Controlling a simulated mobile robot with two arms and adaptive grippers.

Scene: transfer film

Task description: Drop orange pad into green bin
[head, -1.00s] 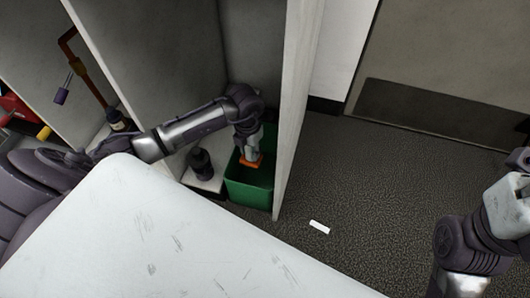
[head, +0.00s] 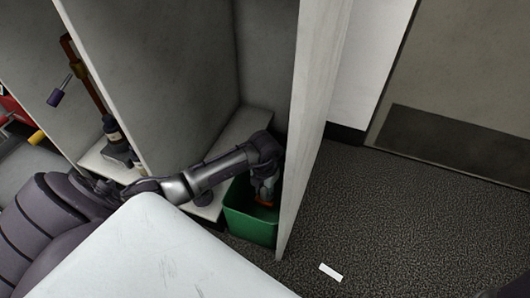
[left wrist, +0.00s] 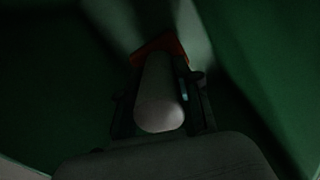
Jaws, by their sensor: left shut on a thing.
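The green bin (head: 250,228) stands on the floor, close to a pale upright panel. My left gripper (head: 265,194) reaches down into the bin's opening and is shut on the orange pad (head: 264,204). In the left wrist view the pad (left wrist: 162,46) is a dim red-orange shape beyond the fingers (left wrist: 160,95), with dark green bin walls (left wrist: 255,60) around it. Whether the pad touches the bin floor is not visible.
The pale panel (head: 313,120) rises just right of the bin. A white table top (head: 150,255) fills the lower left. A small white piece (head: 330,272) lies on the open dark floor at the right.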

